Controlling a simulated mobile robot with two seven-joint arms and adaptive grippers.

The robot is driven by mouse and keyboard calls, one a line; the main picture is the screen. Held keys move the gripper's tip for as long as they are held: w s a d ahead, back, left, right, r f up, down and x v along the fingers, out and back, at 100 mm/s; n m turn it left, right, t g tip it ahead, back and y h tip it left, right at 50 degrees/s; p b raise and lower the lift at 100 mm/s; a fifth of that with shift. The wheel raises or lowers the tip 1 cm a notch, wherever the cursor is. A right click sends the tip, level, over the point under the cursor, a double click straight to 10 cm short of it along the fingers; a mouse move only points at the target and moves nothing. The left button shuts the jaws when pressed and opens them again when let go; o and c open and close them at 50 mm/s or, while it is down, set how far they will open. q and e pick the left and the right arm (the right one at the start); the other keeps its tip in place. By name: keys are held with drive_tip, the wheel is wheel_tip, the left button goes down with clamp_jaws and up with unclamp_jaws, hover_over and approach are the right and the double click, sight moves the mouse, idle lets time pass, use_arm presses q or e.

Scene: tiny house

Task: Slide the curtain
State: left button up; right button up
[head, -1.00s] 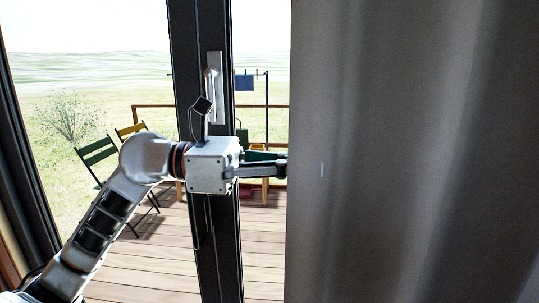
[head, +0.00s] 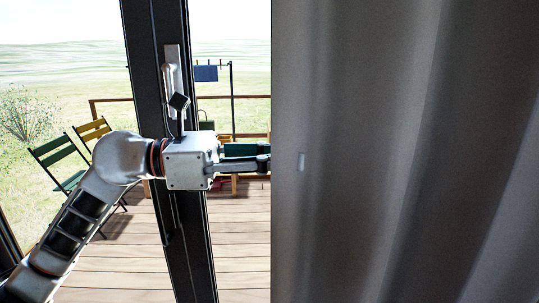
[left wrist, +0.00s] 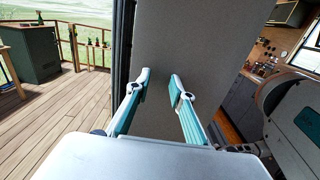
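The grey curtain (head: 400,150) hangs in folds and fills the right half of the head view, with its straight left edge beside the glass door. My left gripper (head: 268,157) points right at this edge, about mid-height in the picture. Its fingertips reach the edge; whether they touch it I cannot tell. In the left wrist view the two teal-lined fingers of the left gripper (left wrist: 160,79) are apart, with the grey curtain (left wrist: 195,50) filling the space in front of and between them. My right gripper is not in view.
A dark door frame (head: 160,90) with a handle (head: 172,75) stands behind my left arm. Outside are a wooden deck (head: 240,225), a green folding chair (head: 58,160) and a yellow one (head: 92,132). Kitchen cabinets (left wrist: 235,95) show at right in the wrist view.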

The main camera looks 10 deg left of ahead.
use_arm(q)
drive_tip(key=v, duration=1.2)
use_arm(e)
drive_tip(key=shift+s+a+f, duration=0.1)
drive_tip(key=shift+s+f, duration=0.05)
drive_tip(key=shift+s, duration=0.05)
